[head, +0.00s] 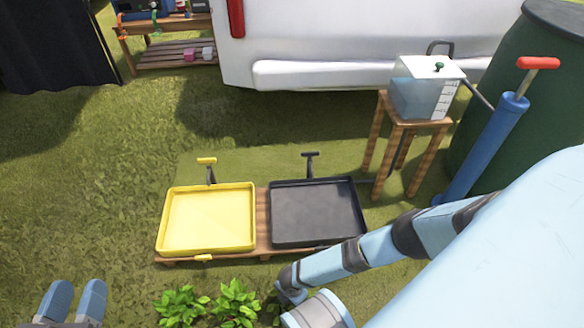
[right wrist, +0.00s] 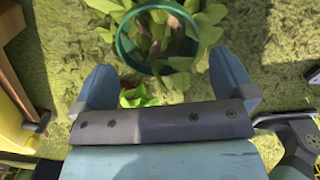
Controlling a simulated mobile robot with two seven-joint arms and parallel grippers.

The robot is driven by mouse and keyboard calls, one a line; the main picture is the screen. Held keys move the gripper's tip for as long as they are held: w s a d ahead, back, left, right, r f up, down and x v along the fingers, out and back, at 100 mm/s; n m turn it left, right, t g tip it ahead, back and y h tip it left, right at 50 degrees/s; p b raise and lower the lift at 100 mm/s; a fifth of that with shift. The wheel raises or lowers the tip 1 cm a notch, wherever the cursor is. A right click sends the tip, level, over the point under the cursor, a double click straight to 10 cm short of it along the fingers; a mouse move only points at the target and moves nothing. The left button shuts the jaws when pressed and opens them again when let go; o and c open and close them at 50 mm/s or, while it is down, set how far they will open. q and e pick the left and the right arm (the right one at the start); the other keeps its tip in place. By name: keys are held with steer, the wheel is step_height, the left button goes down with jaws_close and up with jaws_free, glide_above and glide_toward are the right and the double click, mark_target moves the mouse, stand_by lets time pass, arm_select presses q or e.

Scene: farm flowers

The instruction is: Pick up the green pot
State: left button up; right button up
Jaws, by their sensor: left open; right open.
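The green pot (right wrist: 123,46) shows at the top middle of the right wrist view, with a leafy plant (right wrist: 165,35) in it; its upper part is cut off by the picture edge. My right gripper (right wrist: 163,72) is open, its two blue fingers spread wider than the pot, one toward each side. I cannot tell whether either finger touches it. In the head view my left gripper (head: 75,300) is open and empty over grass at the bottom left. Leafy plants (head: 183,306) show along the bottom edge there, but no pot can be made out.
A yellow tray (head: 250,226) and a black tray (head: 357,210) sit side by side on a wooden pallet (head: 263,220). A water tank (head: 440,82) stands on a wooden stool (head: 413,127), near a blue pump (head: 490,145) and green barrel (head: 545,65). Grass at left is clear.

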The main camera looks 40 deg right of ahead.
step_height(320, 180, down, 4)
steer(key=b, duration=0.2)
steer(key=shift+w+d+f+b, duration=0.1)
steer(key=shift+b, duration=0.2)
steer(key=shift+f, duration=0.2)
arm_select(q)
steer(key=shift+w+a+r+m+t+h, duration=0.2)
steer(key=shift+w+a+m+t, duration=0.15)
steer(key=shift+m, duration=0.25)
steer(key=shift+w+a+r+m+t+h, duration=0.15)
steer(key=shift+w+m+t+h, duration=0.1)
steer(key=shift+w+m, duration=0.3)
steer(key=shift+s+f, duration=0.1)
steer(key=shift+s, duration=0.05)
arm_select(e)
steer(key=c, duration=0.8)
steer(key=shift+r, duration=0.1)
